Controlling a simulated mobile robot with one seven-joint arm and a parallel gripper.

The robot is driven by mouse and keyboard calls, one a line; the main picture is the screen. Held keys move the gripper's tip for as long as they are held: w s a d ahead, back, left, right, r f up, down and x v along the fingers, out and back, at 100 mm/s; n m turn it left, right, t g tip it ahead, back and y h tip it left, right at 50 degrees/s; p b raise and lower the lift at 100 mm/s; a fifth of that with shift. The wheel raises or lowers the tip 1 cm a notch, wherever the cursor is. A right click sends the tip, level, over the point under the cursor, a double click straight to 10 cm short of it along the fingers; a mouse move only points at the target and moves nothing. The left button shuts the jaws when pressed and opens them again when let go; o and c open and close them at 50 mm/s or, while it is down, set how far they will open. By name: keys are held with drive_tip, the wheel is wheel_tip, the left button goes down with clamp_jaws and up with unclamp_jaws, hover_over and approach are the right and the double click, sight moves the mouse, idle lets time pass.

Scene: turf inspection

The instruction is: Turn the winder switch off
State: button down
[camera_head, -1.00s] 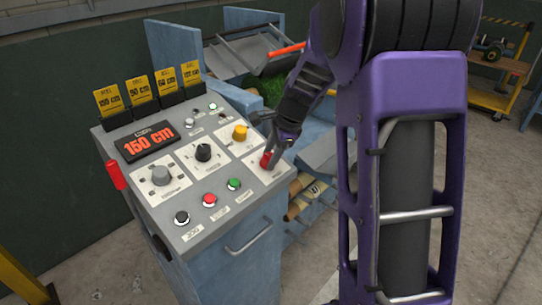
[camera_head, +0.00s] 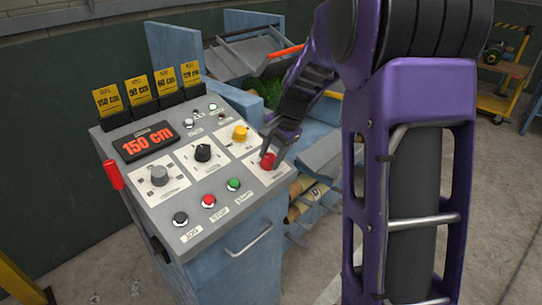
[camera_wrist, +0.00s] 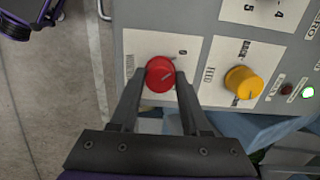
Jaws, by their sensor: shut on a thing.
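The winder switch is a red knob (camera_head: 267,160) on a white plate at the right corner of the grey control panel (camera_head: 161,213). The plate's side label is partly hidden. My gripper (camera_head: 268,148) is shut on the knob, a finger on each side; it also fills the lower wrist view (camera_wrist: 163,82).
A yellow feed knob (camera_head: 240,132) is close beside the red one. Black, red and green buttons (camera_head: 208,200) line the panel's front. A red-handled lever (camera_head: 114,175) stands at the left.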

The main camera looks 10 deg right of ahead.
idle(0.3)
drive_tip(key=shift+c, duration=1.9)
unclamp_jaws()
drive_tip(key=p+v, duration=0.2)
drive_tip(key=v, duration=1.5)
drive_tip(key=shift+r, duration=0.2)
